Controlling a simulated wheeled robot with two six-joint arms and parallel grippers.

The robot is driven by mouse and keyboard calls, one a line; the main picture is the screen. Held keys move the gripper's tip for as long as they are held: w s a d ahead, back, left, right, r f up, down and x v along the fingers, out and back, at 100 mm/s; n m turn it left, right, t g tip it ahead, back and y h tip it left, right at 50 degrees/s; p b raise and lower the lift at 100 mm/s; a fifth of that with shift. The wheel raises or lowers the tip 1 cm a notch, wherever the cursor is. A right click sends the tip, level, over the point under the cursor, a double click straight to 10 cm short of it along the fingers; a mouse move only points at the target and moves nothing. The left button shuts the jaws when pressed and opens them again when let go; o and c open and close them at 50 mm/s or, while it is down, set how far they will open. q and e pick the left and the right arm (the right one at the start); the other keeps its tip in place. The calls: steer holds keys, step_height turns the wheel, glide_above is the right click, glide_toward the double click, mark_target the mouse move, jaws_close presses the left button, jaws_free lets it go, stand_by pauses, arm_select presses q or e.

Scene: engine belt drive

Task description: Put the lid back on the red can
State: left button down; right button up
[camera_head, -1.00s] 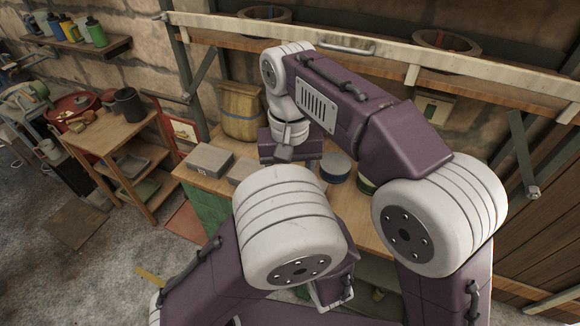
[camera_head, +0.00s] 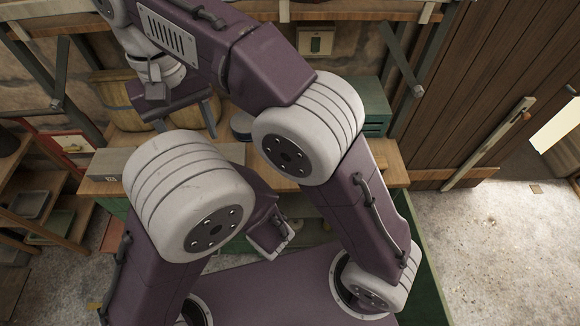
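I cannot make out the red can or its lid; my arms cover much of the workbench (camera_head: 395,172). My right gripper (camera_head: 183,122) hangs from the raised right arm at the upper left, over the back of the bench. Its fingers look spread, with nothing visible between them. My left gripper (camera_head: 272,238) is low near the picture's middle, in front of the bench edge. Its fingers are too small and dark to tell whether they are open. A dark blue round tin (camera_head: 241,125) on the bench is partly hidden behind my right arm.
A grey box (camera_head: 107,164) lies on the left of the bench. Yellowish barrels (camera_head: 115,98) stand behind it, and a green metal box (camera_head: 375,116) stands at the back right. A wooden rack (camera_head: 50,185) is at the far left. The floor (camera_head: 490,255) on the right is clear.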

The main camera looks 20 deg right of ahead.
steer(key=w+d+f+m, duration=0.2)
steer(key=w+d+f, duration=0.2)
steer(key=d+f, duration=0.8)
steer(key=s+d+f+m+t, duration=0.1)
steer(key=s+d+f, duration=0.9)
steer(key=d+f, duration=0.2)
steer(key=shift+s+d+m, duration=0.15)
steer(key=shift+d+m, duration=0.15)
steer(key=shift+d, duration=0.4)
